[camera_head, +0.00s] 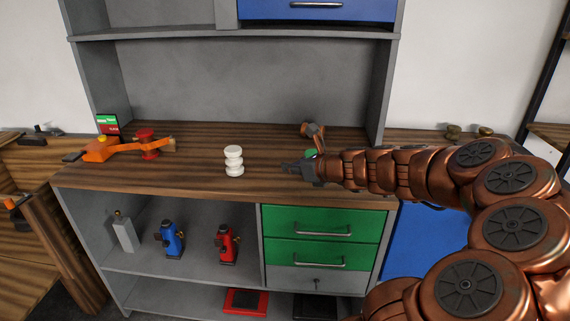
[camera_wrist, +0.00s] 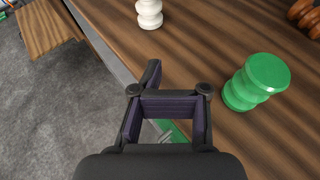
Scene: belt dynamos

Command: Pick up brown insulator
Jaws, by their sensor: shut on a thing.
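The brown insulator (camera_head: 313,130) is on the wooden counter, just behind my gripper in the head view. It also shows, cut off, at the top right corner of the wrist view (camera_wrist: 305,15), apart from the fingers. My gripper (camera_head: 287,168) is over the counter's front edge. In the wrist view its dark fingers (camera_wrist: 172,103) are drawn in. I cannot make out what they hold, and the brown insulator is not between them.
A green insulator (camera_wrist: 257,82) stands close to the right of my fingers, mostly hidden in the head view. A white insulator (camera_head: 234,161) stands left on the counter. An orange and red device (camera_head: 128,147) sits at far left. Green drawers (camera_head: 320,224) are below.

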